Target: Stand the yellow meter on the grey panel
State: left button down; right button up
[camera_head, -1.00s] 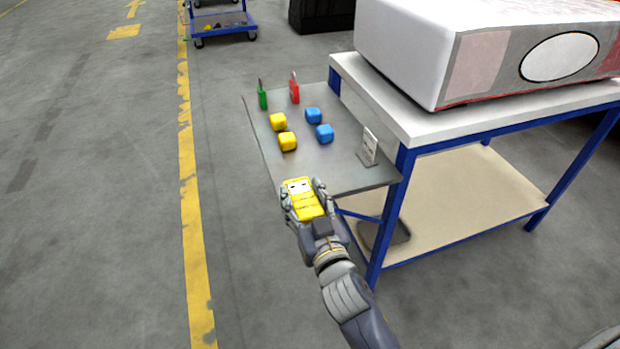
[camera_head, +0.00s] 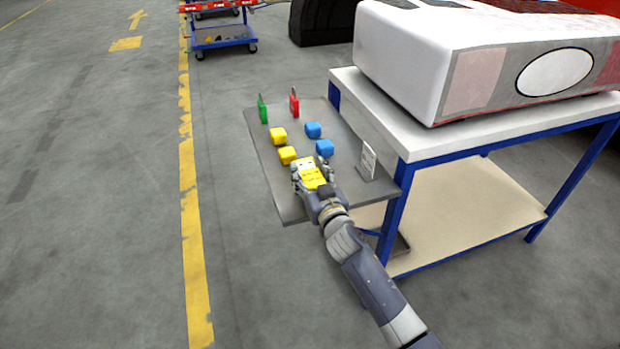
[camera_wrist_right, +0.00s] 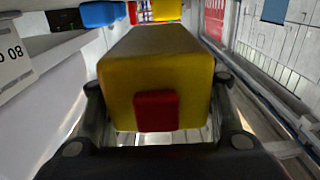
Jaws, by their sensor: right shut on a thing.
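The yellow meter (camera_head: 311,175) is held in my right gripper (camera_head: 312,184), over the near part of the grey panel (camera_head: 290,209). In the right wrist view the meter (camera_wrist_right: 155,85) fills the middle, with a red square on the side facing the camera. The fingers of my right gripper (camera_wrist_right: 160,125) press on both its sides. Whether the meter touches the panel cannot be told. My left gripper is not in view.
Two yellow blocks (camera_head: 278,136) and two blue blocks (camera_head: 313,130) stand just beyond the meter. A white sign (camera_head: 368,160) stands at the right, beside the blue-legged table (camera_head: 450,140).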

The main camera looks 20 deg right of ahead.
aim_at(310, 178)
jog(key=f, duration=0.2)
jog(key=w, duration=0.1)
jog(key=shift+d+f+b, duration=0.25)
jog(key=shift+f+b, duration=0.05)
jog(key=shift+f, duration=0.1)
jog(key=shift+f, duration=0.25)
jog(key=o, duration=1.3)
jog(key=shift+o, duration=0.2)
jog(key=shift+f, duration=0.1)
jog(key=shift+s, duration=0.15)
jog(key=s, duration=1)
jog(key=shift+s+d+b, duration=0.15)
jog(key=shift+s+b, duration=0.15)
jog(key=shift+b, duration=0.1)
